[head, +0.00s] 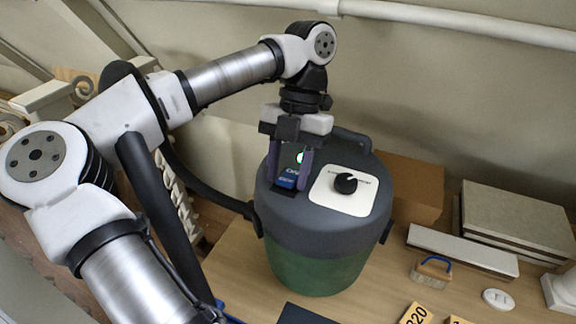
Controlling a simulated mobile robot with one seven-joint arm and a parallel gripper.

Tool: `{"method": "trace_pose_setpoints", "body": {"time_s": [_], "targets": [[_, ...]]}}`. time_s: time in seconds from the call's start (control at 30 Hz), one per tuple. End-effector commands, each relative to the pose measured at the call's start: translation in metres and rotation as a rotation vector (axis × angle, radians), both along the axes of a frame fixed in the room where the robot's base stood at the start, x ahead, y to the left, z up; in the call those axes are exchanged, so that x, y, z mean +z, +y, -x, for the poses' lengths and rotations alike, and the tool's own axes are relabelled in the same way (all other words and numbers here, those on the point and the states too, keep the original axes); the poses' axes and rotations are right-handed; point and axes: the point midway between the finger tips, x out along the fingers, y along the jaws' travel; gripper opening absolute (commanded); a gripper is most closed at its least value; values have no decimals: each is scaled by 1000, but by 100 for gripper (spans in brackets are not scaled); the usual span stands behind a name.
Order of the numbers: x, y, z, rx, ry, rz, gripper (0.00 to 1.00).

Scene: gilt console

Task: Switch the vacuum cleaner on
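The vacuum cleaner (320,265) is a green drum with a dark grey lid and stands upright on a wooden surface. A blue switch (287,182) with small pale markings sits in a dark recess on the left of the lid. A small green light (300,157) shows just above it. A black knob (346,183) with a pale pointer line sits on a white plate at the right of the lid. My gripper (289,176) points down over the switch, its two purple-grey fingers apart on either side of it. I cannot tell whether the fingertips touch the lid. Nothing shows held between them.
A black hose (205,188) runs into the lid's left side. To the right are a brown box (408,188), stacked pale boxes (519,222), a long white-topped box (462,250) and a brush with a blue handle (432,271). A wall stands close behind.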

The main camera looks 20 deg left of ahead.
Motion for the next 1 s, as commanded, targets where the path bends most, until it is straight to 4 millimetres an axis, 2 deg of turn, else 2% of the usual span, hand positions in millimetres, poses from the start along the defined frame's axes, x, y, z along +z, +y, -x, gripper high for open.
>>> {"method": "trace_pose_setpoints", "body": {"time_s": [0.07, 0.43, 0.67, 1.0], "targets": [[0, 0, 0, 0, -1, 0, 51], [4, 0, -2, 2, -2, -3, 51], [29, 0, -13, 3, -4, -6, 51], [28, -4, -84, 0, -2, -2, 51]]}}
